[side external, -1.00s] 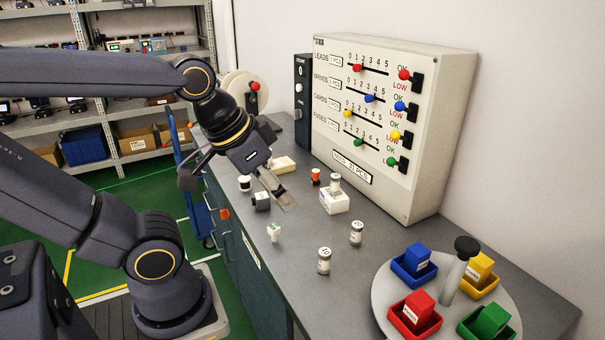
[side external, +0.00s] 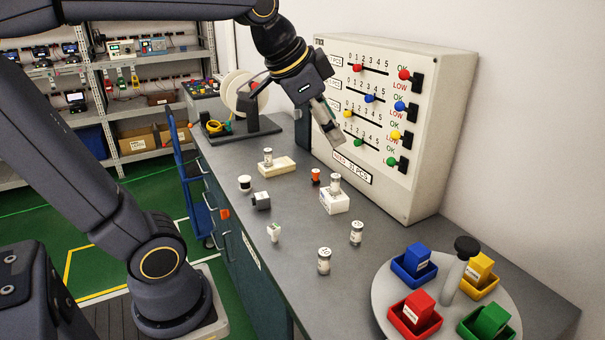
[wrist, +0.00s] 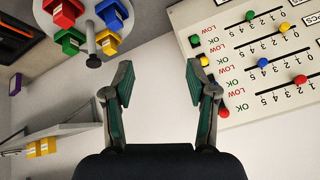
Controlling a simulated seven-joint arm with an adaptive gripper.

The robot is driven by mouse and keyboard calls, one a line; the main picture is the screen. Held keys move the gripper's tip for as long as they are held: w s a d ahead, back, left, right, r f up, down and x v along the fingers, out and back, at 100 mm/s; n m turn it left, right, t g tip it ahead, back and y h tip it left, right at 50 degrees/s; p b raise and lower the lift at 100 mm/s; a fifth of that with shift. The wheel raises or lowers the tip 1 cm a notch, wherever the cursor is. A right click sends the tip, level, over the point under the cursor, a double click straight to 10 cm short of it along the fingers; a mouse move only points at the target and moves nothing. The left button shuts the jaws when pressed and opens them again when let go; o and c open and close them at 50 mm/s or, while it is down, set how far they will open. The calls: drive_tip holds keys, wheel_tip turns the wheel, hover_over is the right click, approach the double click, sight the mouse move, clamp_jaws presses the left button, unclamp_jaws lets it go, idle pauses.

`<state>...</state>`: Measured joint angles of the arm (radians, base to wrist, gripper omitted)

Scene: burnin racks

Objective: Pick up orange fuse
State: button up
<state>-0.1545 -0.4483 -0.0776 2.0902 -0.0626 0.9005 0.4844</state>
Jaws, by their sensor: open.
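The orange fuse (side external: 316,177) is a small orange cylinder with a dark base, upright on the grey bench in the side external view. It stands just left of a white block (side external: 335,202) that has a white cylinder (side external: 335,183) on top. My gripper (side external: 332,137) is up in the air above and slightly right of the fuse, in front of the panel. In the wrist view my gripper (wrist: 158,88) shows its two green-padded fingers wide apart with nothing between them. The orange fuse is not seen in the wrist view.
A panel with coloured sliders (side external: 400,200) stands close behind. Several white cylinders, including one (side external: 324,261) near the front, and a small grey block (side external: 261,201) stand around. A round tray (side external: 385,290) carries coloured bins at the right. Bare bench lies between the cylinders and the tray.

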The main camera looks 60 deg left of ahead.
drive_tip(key=w+a, duration=0.6)
drive_tip(key=w, duration=0.3)
drive_tip(key=n+g, duration=0.2)
drive_tip(key=n, duration=0.2)
hover_over(315, 171)
drive_tip(key=s, duration=0.6)
wheel_tip(315, 171, down, 18)
drive_tip(key=x, duration=1)
drive_tip(key=shift+d+f, duration=0.15)
drive_tip(key=shift+d, duration=0.25)
drive_tip(key=x, duration=0.5)
drive_tip(key=shift+w+a+f, duration=0.1)
drive_tip(key=c, duration=1)
